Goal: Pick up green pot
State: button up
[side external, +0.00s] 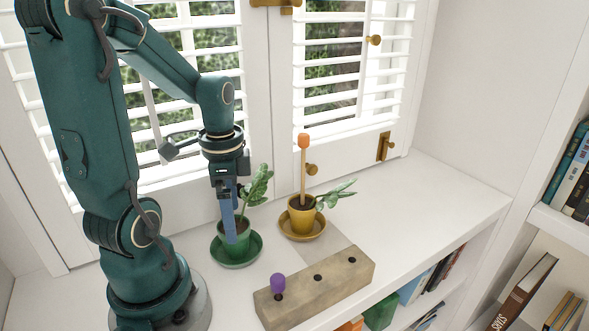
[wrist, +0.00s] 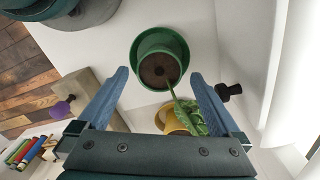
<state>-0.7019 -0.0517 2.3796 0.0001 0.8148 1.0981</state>
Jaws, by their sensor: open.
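The green pot (side external: 244,235) holds dark soil and a leafy plant (side external: 258,187), and it stands upright on a green saucer (side external: 236,264) on the white shelf. In the wrist view the green pot (wrist: 142,46) is at upper centre, seen from above with its soil showing. My gripper (side external: 230,239) is open and points down at the pot, its blue finger hiding part of it in the side view. In the wrist view my gripper (wrist: 160,75) has one finger on either side of the pot's near part.
A yellow pot (side external: 291,219) with a plant and an orange-topped stick (side external: 304,165) stands to the right on its saucer. A wooden block (side external: 325,285) with holes and a purple knob (side external: 278,283) lies in front. Shuttered windows are behind. The shelf's right side is clear.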

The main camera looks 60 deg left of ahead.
jog(key=shift+f, duration=1.9)
grip_shut()
jog(key=shift+r, duration=0.1)
notch_tip(320, 180, up, 13)
